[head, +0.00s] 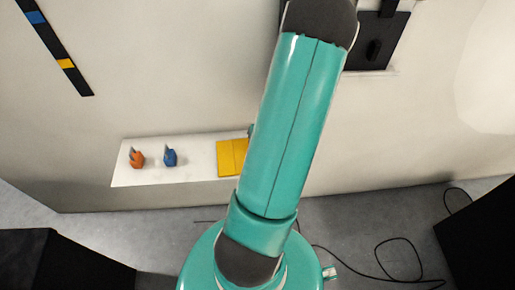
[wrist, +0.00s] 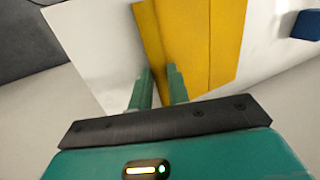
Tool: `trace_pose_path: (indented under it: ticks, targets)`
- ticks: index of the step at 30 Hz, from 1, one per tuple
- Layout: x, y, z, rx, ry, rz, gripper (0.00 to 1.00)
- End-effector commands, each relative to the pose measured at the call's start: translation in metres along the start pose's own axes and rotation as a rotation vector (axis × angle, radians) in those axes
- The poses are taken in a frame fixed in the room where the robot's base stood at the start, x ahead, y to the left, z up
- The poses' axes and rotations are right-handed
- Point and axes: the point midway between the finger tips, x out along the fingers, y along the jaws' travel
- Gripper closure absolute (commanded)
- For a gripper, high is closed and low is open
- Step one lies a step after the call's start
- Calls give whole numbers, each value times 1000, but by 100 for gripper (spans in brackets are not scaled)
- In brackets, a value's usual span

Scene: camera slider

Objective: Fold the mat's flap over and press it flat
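The yellow mat (head: 229,157) lies on a white shelf, its right part hidden behind my arm in the head view. A crease line runs across it. In the wrist view the mat (wrist: 192,40) fills the upper middle, with a narrow darker yellow strip along its left edge. My gripper (wrist: 159,78) has its two green fingers apart, at the mat's near left edge. Some yellow shows between the fingers, but I cannot tell whether they touch the mat. My gripper is hidden behind my arm in the head view.
The white shelf (head: 190,177) also bears an orange object (head: 137,159) and a blue object (head: 170,157), left of the mat. A black panel (head: 385,45) is on the wall at upper right. A dark cable (head: 385,275) lies on the grey floor.

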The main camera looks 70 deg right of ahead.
Motion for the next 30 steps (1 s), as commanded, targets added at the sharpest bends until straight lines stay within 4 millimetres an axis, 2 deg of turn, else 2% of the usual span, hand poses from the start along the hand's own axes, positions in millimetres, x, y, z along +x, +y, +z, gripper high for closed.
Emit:
trace_pose_path:
  ticks: [15, 30]
  targets:
    - [-9, -8, 0, -2, -1, 134, 100]
    - [-10, -10, 0, -2, -2, 162, 100]
